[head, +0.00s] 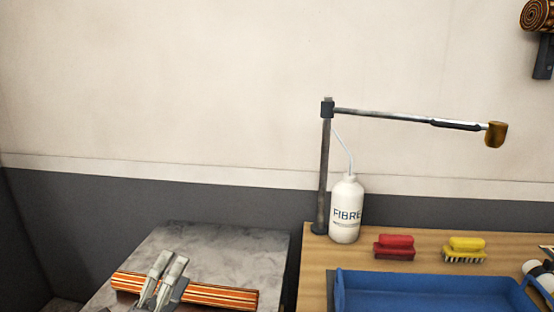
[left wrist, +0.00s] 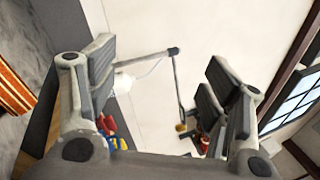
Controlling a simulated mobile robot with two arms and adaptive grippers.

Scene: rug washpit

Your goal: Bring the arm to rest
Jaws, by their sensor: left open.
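A swing arm (head: 405,118) reaches out to the right from the top of a dark upright post (head: 324,170) on the wooden bench. It is nearly level, dips slightly to the right, and ends in an amber-brown head (head: 496,134). My left gripper (head: 168,267) is at the lower left, well away from the swing arm, in front of an orange striped roll or strip (head: 225,297). In the left wrist view my left gripper (left wrist: 155,72) is open with nothing between its fingers, and the post and arm show beyond them. My right gripper is not in view.
A rolled rug (head: 537,15) is on the wall at upper right.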

